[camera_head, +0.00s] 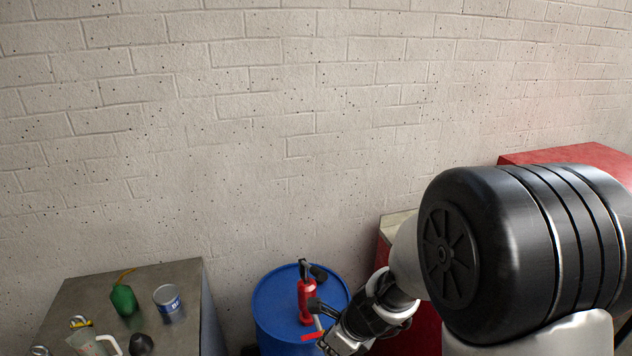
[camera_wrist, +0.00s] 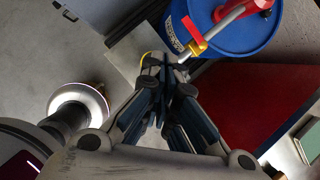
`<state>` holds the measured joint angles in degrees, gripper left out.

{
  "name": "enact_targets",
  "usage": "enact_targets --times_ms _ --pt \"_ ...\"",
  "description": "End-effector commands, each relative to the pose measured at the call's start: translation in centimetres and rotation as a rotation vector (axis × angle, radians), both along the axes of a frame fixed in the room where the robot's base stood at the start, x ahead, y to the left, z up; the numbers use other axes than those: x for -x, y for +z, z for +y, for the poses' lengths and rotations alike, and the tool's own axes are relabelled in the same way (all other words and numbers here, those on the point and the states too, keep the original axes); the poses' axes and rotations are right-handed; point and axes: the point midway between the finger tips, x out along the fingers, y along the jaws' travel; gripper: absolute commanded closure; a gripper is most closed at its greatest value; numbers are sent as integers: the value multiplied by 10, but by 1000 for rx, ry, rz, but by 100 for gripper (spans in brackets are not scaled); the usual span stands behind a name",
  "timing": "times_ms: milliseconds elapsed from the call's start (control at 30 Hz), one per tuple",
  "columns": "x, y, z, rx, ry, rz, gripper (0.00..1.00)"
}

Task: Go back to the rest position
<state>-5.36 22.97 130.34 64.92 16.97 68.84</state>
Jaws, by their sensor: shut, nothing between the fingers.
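My gripper (camera_wrist: 165,68) is shut and empty in the wrist view, with its fingertips together. It hangs above the floor, with the blue barrel (camera_wrist: 235,25) just beyond it. In the head view my gripper is at the bottom, partly cut off by the frame, just right of the blue barrel (camera_head: 268,316). My arm's large black joint covers much of the right side there.
A grey table (camera_head: 80,300) at the left holds a green bottle (camera_head: 124,300), a can (camera_head: 168,302) and a jug (camera_head: 92,343). Red cabinets (camera_head: 580,158) stand behind my arm. A brick wall closes off the back.

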Motion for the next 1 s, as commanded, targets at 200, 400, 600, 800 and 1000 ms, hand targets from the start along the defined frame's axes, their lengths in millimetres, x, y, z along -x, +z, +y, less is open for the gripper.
enact_targets --times_ms 200,400,600,800,1000 --pt "37 83 3 142 604 -262 100" --pt "101 130 -19 392 1168 -436 100" --pt "165 147 -61 692 1660 -473 100" --pt "204 151 -97 886 1944 -409 100" --pt "214 152 -107 932 2018 -378 100"
